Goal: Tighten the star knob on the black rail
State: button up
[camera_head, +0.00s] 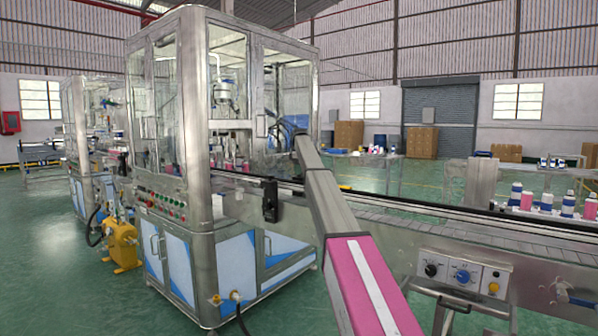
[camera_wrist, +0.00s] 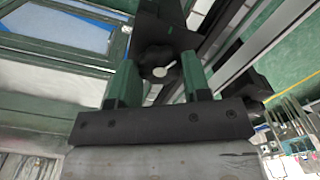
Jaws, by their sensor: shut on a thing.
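The black star knob (camera_wrist: 155,56) shows in the wrist view, with a pale round spot and a pale strip at its middle. My gripper (camera_wrist: 160,72) has its two green fingers on either side of the knob and is shut on it. A dark bracket plate (camera_wrist: 165,22) is just beyond the knob. In the head view the black rail (camera_head: 420,207) runs along the conveyor. I cannot make out my gripper or the held knob there; my arm reaches toward the glazed machine.
The glazed metal machine (camera_head: 215,130) stands at the centre left, with a black bracket (camera_head: 270,200) on its near side. The conveyor (camera_head: 470,232) runs right from it, with a control panel (camera_head: 462,275) below. Bottles (camera_head: 545,200) stand at the right. Green floor is open at the left.

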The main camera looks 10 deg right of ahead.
jog(key=m, duration=1.2)
jog(key=shift+m, duration=0.3)
dwell(0.4)
jog(key=o, duration=0.9)
jog(key=shift+o, duration=0.2)
jog(key=shift+r, duration=0.1)
notch_tip(320, 180, up, 7)
jog(key=shift+r, duration=0.15)
